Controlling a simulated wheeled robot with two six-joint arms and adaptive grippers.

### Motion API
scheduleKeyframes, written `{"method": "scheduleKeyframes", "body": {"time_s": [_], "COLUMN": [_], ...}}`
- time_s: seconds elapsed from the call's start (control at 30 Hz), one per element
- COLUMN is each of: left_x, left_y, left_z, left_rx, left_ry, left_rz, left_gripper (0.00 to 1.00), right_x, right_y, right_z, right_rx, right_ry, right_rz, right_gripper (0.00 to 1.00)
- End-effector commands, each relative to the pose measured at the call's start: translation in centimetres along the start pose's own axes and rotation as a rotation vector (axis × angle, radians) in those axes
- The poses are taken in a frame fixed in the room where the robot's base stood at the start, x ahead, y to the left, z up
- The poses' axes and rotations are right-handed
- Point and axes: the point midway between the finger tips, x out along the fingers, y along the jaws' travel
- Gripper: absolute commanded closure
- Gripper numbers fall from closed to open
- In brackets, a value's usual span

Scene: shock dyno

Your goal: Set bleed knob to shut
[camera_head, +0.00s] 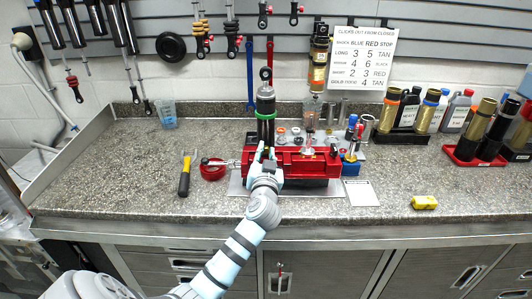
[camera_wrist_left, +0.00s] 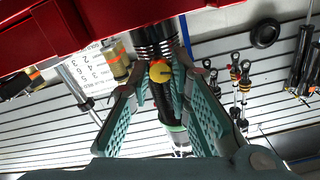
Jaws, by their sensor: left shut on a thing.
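A shock absorber (camera_head: 265,104) with a green ring stands upright at the red vise (camera_head: 317,165) on the bench. The wrist view shows the shock's dark body (camera_wrist_left: 170,98) beyond my fingers, and a round yellow-orange bleed knob (camera_wrist_left: 160,70) in front of it. My left gripper (camera_head: 264,158) reaches in from the front, low at the shock. In the wrist view its two fingers (camera_wrist_left: 160,78) close in on both sides of the knob. My fingers and arm hide the knob in the head view. My right gripper is in neither view.
A white card (camera_head: 364,54) on the wall lists clicks out from closed. A yellow block (camera_head: 424,202) lies right. The bench's left part is mostly clear.

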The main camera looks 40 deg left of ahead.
Motion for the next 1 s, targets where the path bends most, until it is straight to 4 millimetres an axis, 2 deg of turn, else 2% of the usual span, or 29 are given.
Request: {"method": "scheduleKeyframes", "body": {"time_s": [1.0], "left_x": [0.0], "left_y": [0.1], "left_z": [-0.1], "left_rx": [0.942], "left_ry": [0.000], "left_rz": [0.001], "left_gripper": [1.00], "right_x": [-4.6], "right_y": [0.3], "right_z": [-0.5], "right_rx": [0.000], "right_ry": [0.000], "right_rz": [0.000], "right_gripper": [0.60]}}
